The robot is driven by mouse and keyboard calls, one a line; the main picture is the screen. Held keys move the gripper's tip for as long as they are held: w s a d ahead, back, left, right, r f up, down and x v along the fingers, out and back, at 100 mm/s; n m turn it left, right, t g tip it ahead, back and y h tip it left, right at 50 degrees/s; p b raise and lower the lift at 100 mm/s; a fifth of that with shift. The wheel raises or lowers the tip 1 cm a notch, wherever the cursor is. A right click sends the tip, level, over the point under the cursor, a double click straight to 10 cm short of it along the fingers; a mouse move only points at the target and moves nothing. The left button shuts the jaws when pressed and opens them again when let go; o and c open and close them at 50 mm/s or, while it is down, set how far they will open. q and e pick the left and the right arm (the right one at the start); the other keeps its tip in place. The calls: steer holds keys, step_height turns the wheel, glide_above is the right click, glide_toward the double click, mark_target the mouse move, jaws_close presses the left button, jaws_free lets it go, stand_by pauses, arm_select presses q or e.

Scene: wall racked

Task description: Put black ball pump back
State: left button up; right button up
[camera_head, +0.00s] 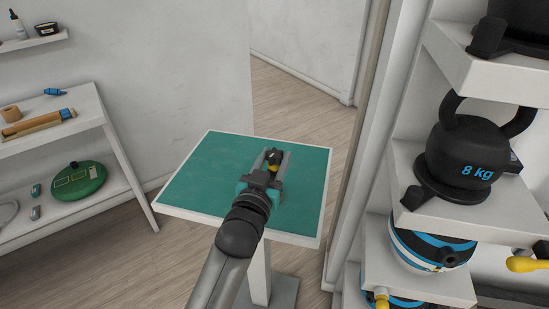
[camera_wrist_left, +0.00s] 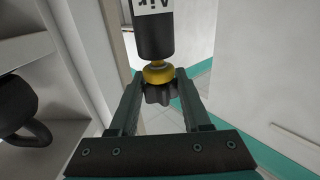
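The black ball pump (camera_wrist_left: 154,35) has a white label reading "Air", a yellow collar and a dark knob-like end. In the left wrist view it stretches away from my left gripper (camera_wrist_left: 158,76), whose two fingers close on its collar and knob end. In the head view my left gripper (camera_head: 273,166) is over the teal-topped table, with a small black and yellow part of the pump (camera_head: 273,158) showing between the fingers. The rest of the pump is mostly hidden there. My right gripper is not in view.
The teal-topped table (camera_head: 205,180) is otherwise bare. A white shelf rack (camera_head: 410,225) at the right holds an 8 kg kettlebell (camera_head: 466,150), a blue and white ball (camera_head: 420,250) and yellow-ended items. White wall shelves (camera_head: 85,105) at the left hold a green disc (camera_head: 78,181) and small things.

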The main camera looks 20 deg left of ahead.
arm_select(q)
steer(key=o, duration=0.4)
steer(key=shift+r, duration=0.15)
steer(key=s, duration=1.2)
steer(key=shift+p, duration=0.4)
